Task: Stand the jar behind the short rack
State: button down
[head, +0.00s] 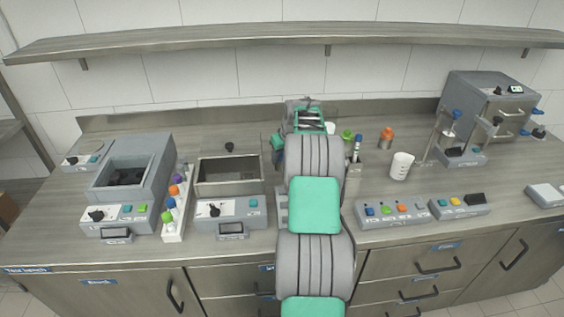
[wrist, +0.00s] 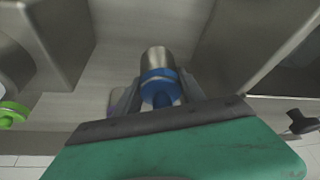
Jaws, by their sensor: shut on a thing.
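My gripper (wrist: 160,82) is shut on a metal jar with a blue lid (wrist: 157,59), one finger on each side of it. In the head view my own arm hides the jar and the fingertips. A narrow grey block (head: 354,174), partly hidden by my arm, stands just right of it and may be the short rack; I cannot be sure. In the wrist view large grey-brown walls stand left and right of the jar, with bare surface between them. I cannot tell whether the jar touches the surface.
A green-lidded container (head: 347,135), an orange-lidded one (head: 386,137) and a white cup (head: 401,166) stand right of my arm. A white rack with coloured caps (head: 172,228) and an open metal basin (head: 229,172) are left. A shelf (head: 200,41) overhangs the back.

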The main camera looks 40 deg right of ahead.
jog(key=shift+f, duration=1.15)
jog(key=shift+f, duration=0.1)
jog(key=c, duration=0.7)
grip_release()
